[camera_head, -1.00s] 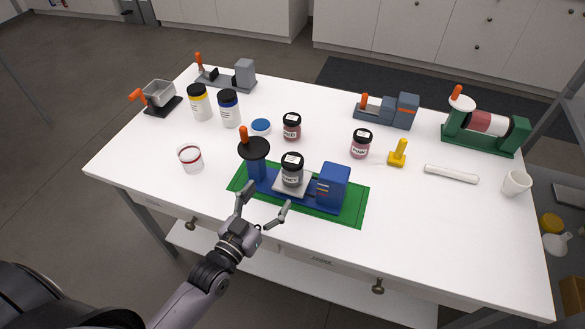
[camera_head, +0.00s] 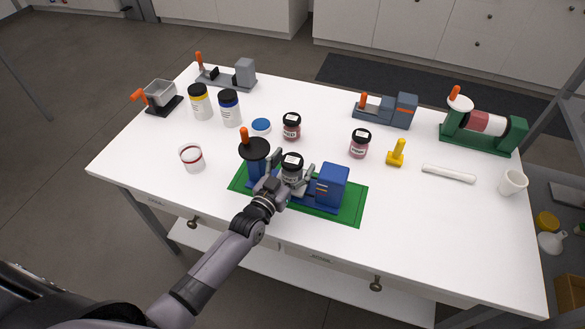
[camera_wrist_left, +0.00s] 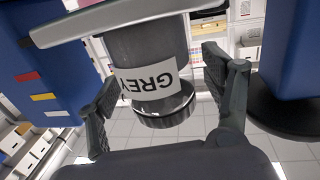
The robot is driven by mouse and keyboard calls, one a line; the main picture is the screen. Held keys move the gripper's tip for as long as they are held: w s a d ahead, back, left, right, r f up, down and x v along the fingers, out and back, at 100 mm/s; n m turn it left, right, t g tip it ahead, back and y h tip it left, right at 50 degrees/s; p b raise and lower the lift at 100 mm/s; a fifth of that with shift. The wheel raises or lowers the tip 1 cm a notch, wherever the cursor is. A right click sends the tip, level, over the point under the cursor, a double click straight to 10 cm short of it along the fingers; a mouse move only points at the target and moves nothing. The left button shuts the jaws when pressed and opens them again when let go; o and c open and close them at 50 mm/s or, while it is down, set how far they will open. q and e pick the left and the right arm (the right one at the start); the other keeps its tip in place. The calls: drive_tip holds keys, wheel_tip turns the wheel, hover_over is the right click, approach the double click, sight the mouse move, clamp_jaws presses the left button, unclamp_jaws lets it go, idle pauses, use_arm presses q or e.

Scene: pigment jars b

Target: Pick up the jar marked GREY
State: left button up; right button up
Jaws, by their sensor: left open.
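The jar marked GREY (camera_head: 292,162) has a dark lid and a white label and stands on the small plate of the blue machine (camera_head: 332,184). In the left wrist view the jar (camera_wrist_left: 147,75) appears upside down, its GREY label facing the camera. My left gripper (camera_head: 291,168) is open, its fingers on either side of the jar. In the left wrist view the fingers (camera_wrist_left: 160,95) flank the jar with gaps showing. The jar's lower part is partly hidden by the gripper in the head view. My right gripper is not in view.
The blue machine's post with a black disc (camera_head: 254,150) stands close left of the jar, and its blue block close right. A green mat (camera_head: 349,210) lies underneath. Other jars (camera_head: 292,127) (camera_head: 360,143) stand behind. The front right of the white table (camera_head: 440,230) is clear.

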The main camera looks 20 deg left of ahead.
use_arm(q)
drive_tip(key=shift+c, duration=0.3)
drive_tip(key=c, duration=1.3)
drive_tip(key=shift+r, duration=0.15)
